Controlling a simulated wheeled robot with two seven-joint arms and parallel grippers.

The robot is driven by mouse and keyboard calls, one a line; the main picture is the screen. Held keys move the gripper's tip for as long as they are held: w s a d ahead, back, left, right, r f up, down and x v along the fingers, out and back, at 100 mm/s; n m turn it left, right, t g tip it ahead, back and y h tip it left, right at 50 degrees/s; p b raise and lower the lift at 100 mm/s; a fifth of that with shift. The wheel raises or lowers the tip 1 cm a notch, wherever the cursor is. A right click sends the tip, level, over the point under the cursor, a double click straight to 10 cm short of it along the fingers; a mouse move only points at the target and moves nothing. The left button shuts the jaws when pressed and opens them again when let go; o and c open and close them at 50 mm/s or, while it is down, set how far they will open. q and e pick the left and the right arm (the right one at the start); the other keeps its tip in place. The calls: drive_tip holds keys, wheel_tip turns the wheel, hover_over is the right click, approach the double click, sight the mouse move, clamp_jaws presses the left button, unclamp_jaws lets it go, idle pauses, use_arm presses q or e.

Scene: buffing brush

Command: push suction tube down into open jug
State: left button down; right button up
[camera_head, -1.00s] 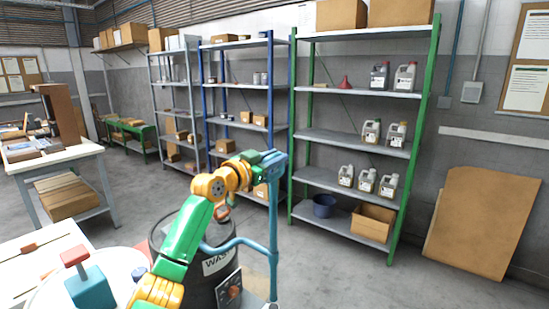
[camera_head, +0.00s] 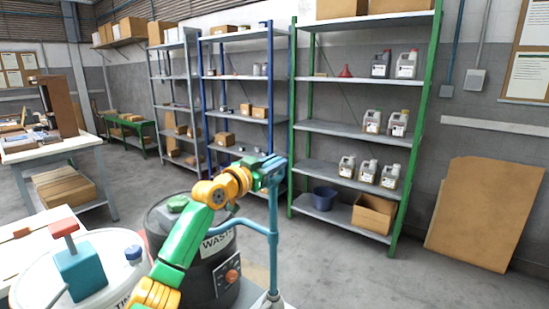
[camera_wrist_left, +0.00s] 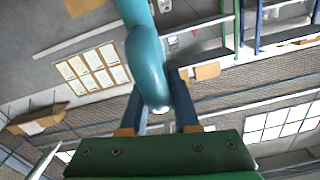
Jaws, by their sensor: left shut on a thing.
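My left gripper (camera_head: 271,170) is shut on the upper end of a teal tube (camera_head: 273,265), which stands upright at the picture's lower middle. A curved branch of it runs left across the black drum. In the left wrist view the thick tube (camera_wrist_left: 148,65) passes between my left fingers (camera_wrist_left: 160,115). The tube's lower end is near a grey fitting at the bottom edge; I cannot tell whether it enters an opening. No open jug is clear near it; several grey jugs (camera_head: 368,170) stand on the green shelf. My right gripper is out of view.
A black drum (camera_head: 208,272) labelled "WASTE" stands behind my left arm. A white drum (camera_head: 115,245) with a blue cap and a teal, red-topped part is at lower left. A workbench (camera_head: 55,150) is farther left.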

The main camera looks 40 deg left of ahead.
sight(271, 215)
use_arm(q)
wheel_tip(271, 215, down, 14)
drive_tip(key=b, duration=0.9)
drive_tip(key=shift+f, duration=0.15)
drive_tip(key=shift+f+b, duration=0.4)
drive_tip(key=shift+b, duration=0.05)
drive_tip(key=c, duration=0.7)
unclamp_jaws()
drive_tip(key=shift+a, duration=0.1)
drive_tip(key=s+b, duration=0.1)
drive_tip(key=s, duration=0.1)
drive_tip(key=s+b, duration=0.2)
drive_tip(key=s, duration=0.1)
drive_tip(key=shift+s+d+f, duration=0.3)
drive_tip(key=shift+s+d, duration=0.05)
drive_tip(key=shift+s+r+b, duration=0.15)
drive_tip(key=shift+s+b, duration=0.3)
drive_tip(key=shift+s, duration=0.1)
drive_tip(key=shift+s+r, duration=0.1)
